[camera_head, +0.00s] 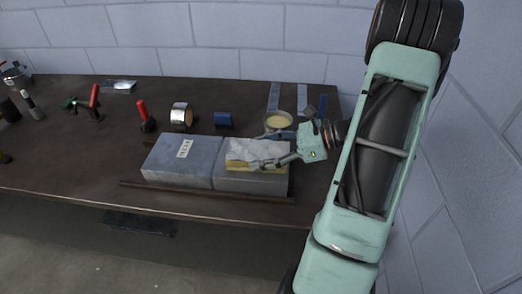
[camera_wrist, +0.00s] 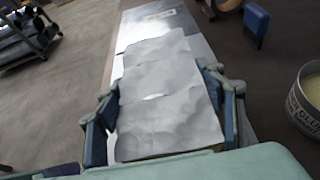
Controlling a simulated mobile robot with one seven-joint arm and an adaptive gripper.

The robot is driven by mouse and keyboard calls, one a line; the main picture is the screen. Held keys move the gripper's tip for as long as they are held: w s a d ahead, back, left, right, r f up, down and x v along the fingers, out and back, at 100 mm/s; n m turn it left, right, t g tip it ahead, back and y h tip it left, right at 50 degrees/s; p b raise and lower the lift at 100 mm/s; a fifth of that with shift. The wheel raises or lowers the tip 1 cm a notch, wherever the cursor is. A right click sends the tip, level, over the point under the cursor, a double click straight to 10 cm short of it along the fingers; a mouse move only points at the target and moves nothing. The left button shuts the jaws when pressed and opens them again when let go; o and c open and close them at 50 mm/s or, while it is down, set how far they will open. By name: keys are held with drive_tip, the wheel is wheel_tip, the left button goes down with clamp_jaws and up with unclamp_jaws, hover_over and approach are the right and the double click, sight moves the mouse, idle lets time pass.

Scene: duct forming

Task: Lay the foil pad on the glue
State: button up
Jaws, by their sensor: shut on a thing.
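My gripper (camera_head: 260,150) is shut on the foil pad (camera_head: 250,148), a wrinkled silver sheet with a yellowish edge. In the wrist view the foil pad (camera_wrist: 165,75) lies flat between the two blue fingers of my gripper (camera_wrist: 165,105), one on each long side. The pad is over the right part of a grey sheet-metal duct (camera_head: 184,166) on the bench. I cannot tell whether it touches the duct top. Any glue on the duct is hidden under the pad. The glue pot (camera_head: 278,122) stands behind, and its label shows in the wrist view (camera_wrist: 308,105).
The bench (camera_head: 85,160) also holds a silver tape roll (camera_head: 181,114), a small blue block (camera_head: 223,120) and red-handled tools (camera_head: 146,117). Metal strips (camera_head: 273,96) lie behind the pot. A rail (camera_head: 150,187) runs along the duct's front. The bench's left front is clear.

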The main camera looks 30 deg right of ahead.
idle(0.3)
drive_tip(key=o, duration=1.2)
drive_tip(key=shift+o, duration=0.2)
drive_tip(key=v, duration=1.2)
